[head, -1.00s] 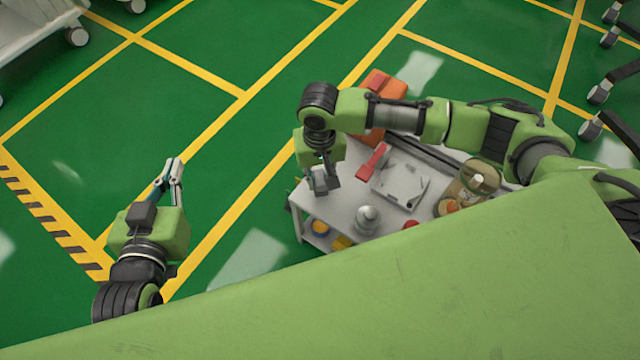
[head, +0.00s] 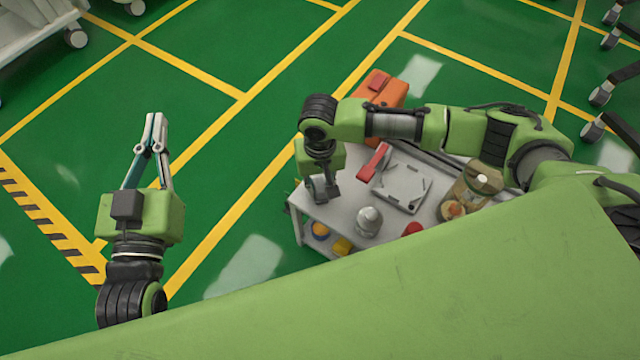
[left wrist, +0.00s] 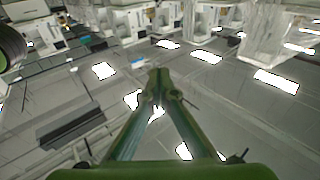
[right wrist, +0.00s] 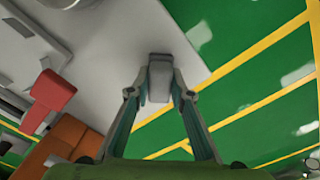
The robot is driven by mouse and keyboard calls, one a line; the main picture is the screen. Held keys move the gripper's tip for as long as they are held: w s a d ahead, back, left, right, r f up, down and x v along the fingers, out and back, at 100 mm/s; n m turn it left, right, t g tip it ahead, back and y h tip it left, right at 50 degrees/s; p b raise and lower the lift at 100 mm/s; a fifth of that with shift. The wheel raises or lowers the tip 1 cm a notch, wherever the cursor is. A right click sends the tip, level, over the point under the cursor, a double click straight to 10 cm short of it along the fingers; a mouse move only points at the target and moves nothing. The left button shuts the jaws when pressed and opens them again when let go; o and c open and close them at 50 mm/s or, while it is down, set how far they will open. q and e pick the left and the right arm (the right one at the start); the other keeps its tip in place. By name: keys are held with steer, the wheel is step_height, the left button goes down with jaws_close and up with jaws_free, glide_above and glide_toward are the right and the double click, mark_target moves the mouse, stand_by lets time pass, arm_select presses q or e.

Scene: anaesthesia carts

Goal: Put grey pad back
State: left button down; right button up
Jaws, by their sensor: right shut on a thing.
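The grey pad (right wrist: 160,78) is a small block between the fingertips of my right gripper (right wrist: 158,92) in the right wrist view. The right gripper (head: 325,190) is shut on it, over the left end of the light grey cart top (head: 345,212) in the head view. Whether the pad touches the cart top I cannot tell. My left gripper (head: 156,118) is over the green floor, left of the cart, with its fingertips together and nothing between them. In the left wrist view its fingertips (left wrist: 159,74) also meet.
On the cart are a pale square plate (head: 402,187), a red piece (head: 373,162), a grey domed object (head: 368,222) and a jar (head: 484,180). An orange box (head: 390,92) is behind. Yellow and blue items sit below the cart top. Floor to the left is clear.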

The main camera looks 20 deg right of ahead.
steer(key=o, duration=1)
